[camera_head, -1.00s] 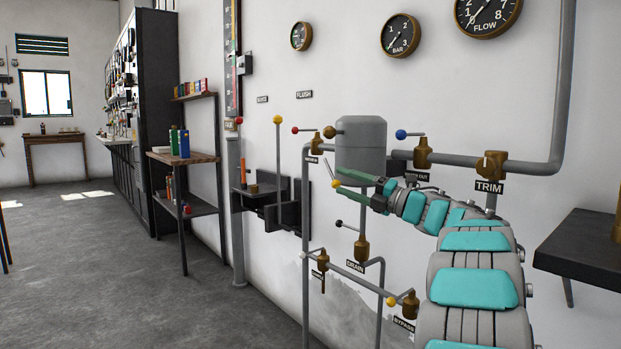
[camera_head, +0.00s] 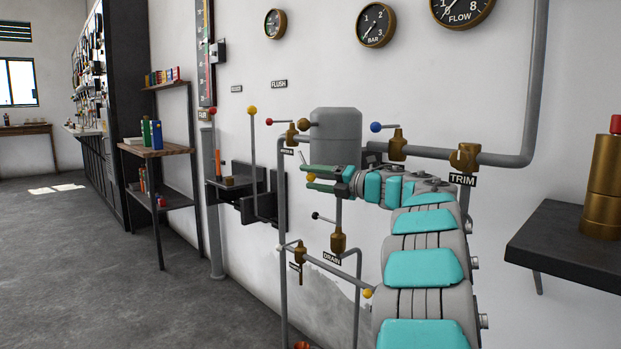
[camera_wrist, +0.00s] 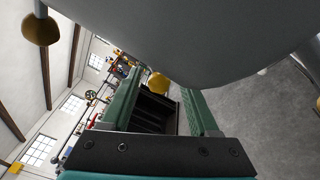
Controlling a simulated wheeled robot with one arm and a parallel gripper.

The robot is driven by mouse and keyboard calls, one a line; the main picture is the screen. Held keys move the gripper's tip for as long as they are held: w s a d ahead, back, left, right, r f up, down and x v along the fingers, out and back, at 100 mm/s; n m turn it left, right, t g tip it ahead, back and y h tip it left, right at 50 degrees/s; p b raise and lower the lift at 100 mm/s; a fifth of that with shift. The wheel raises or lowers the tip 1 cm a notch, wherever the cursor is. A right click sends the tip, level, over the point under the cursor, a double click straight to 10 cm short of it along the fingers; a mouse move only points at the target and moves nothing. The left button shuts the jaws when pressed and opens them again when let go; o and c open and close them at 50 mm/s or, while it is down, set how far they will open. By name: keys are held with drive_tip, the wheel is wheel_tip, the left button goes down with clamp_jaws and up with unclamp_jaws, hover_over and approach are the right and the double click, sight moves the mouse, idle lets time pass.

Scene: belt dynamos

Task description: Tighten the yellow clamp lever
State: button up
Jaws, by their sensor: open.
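The yellow ball (camera_head: 311,177) of a thin lever shows just below the grey tank (camera_head: 335,132), by the wall pipes. The lever's thin rod rises from the ball toward the upper left. My gripper (camera_head: 307,178) is open, its green fingers pointing left under the tank. The ball appears between the two fingertips. In the wrist view the yellow ball (camera_wrist: 157,82) shows beyond the gap between the green fingers, partly hidden under the tank's grey underside (camera_wrist: 190,40). Whether a finger touches it I cannot tell.
A blue-knobbed valve (camera_head: 397,145) and the TRIM valve (camera_head: 464,157) stand right of the tank. A black-knobbed DRAIN valve (camera_head: 338,240) hangs below my gripper. Another yellow-knobbed lever (camera_head: 252,112) stands left. A dark table (camera_head: 560,250) is at right. Open floor lies left.

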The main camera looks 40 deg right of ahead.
drive_tip(key=shift+w+a, duration=0.1)
drive_tip(key=shift+w, duration=0.3)
clamp_jaws()
idle(1.2)
